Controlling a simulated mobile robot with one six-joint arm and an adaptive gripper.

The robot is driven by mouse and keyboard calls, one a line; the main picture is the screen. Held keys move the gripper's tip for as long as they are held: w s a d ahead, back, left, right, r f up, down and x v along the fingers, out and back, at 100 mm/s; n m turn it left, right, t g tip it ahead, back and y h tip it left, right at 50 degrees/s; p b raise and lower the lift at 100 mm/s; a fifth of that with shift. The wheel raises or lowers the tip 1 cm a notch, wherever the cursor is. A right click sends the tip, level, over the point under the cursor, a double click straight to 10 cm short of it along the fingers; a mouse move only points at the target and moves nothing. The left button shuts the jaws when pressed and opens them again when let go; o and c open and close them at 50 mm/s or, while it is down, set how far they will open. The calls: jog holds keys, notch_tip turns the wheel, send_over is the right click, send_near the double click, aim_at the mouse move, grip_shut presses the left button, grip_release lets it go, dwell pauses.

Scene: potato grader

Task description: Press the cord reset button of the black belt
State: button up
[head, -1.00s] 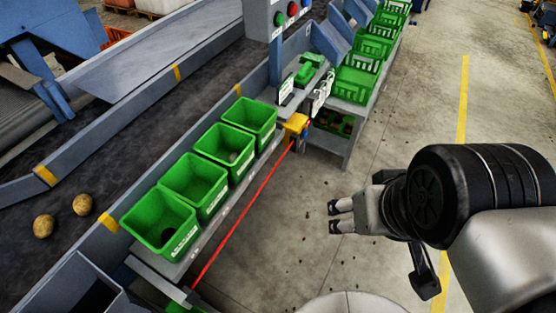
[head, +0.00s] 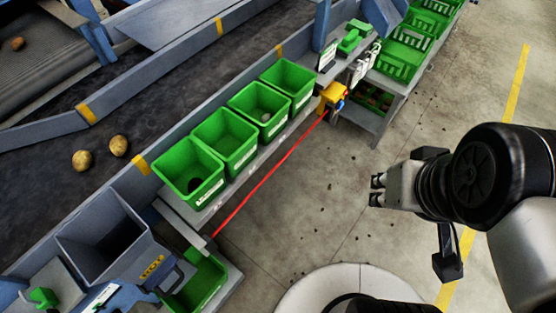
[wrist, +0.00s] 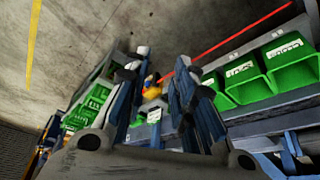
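The black belt (head: 45,150) runs at the left of the head view with two potatoes on it beside the green bins. A red pull cord (head: 270,175) runs along the front of the bins to a yellow switch box (head: 330,95). A small blue part (head: 340,105) shows on the box's right side; I cannot make out its details. My gripper (head: 376,190) is open and empty, to the right of the bins, apart from the box. In the wrist view the yellow box (wrist: 152,92) shows small between the fingers of my gripper (wrist: 165,85).
Several green bins (head: 222,143) stand in a row on a ledge along the belt. A grey hopper (head: 100,235) stands at lower left, with a green crate (head: 200,285) beside it. More green crates (head: 405,60) stand beyond the box.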

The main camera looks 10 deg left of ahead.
grip_shut()
dwell(1.3)
